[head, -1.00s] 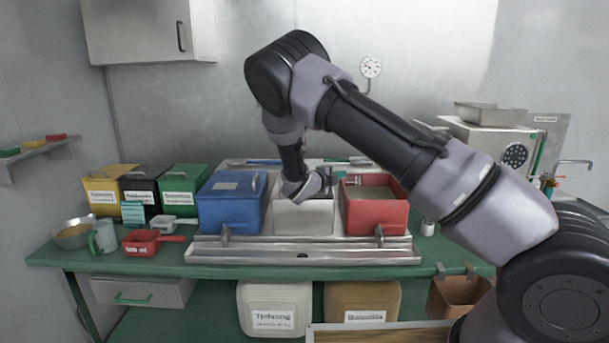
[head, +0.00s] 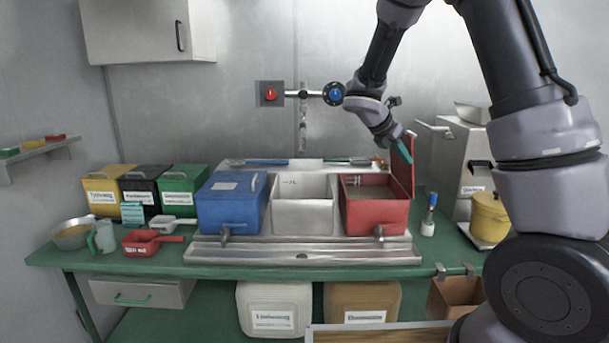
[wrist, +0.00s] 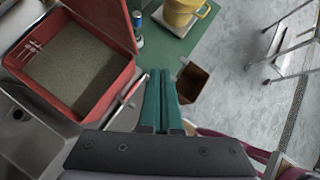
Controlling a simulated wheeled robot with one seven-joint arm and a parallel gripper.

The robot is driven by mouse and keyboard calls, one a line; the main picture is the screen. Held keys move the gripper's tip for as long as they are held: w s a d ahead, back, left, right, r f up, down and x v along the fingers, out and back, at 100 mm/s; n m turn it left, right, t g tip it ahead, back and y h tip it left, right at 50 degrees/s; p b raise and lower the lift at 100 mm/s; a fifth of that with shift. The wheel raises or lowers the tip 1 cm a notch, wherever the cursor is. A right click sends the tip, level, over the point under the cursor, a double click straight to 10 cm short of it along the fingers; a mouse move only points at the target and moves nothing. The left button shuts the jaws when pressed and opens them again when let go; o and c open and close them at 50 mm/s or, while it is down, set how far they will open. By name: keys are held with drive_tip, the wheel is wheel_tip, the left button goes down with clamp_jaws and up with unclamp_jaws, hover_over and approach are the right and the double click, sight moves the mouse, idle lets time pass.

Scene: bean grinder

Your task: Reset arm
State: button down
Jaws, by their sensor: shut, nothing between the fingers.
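Inside is a grey-brown grainy fill, seen in the wrist view with the red bin (wrist: 127,82) at upper left. My arm bends down from the top right of the head view.
A blue bin (head: 228,208) and a steel basin (head: 303,215) stand left of the red bin. To its right are a small bottle (head: 428,225), a yellow pot (head: 490,215) and a grey machine (head: 458,165). A wall valve with a blue knob (head: 334,93) is behind my gripper.

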drive_tip(key=s+a+r+m+t+y, duration=0.1)
drive_tip(key=s+r+m+y, duration=0.4)
drive_tip(key=s+m, duration=0.8)
drive_tip(key=s+a+r+m+t+y, duration=0.2)
drive_tip(key=s+r+m+y, duration=0.3)
drive_tip(key=s+r+m, duration=0.6)
drive_tip(key=s+m, duration=0.3)
drive_tip(key=m, duration=0.1)
drive_tip(key=shift+a+m+t, duration=0.3)
drive_tip(key=shift+m, duration=0.1)
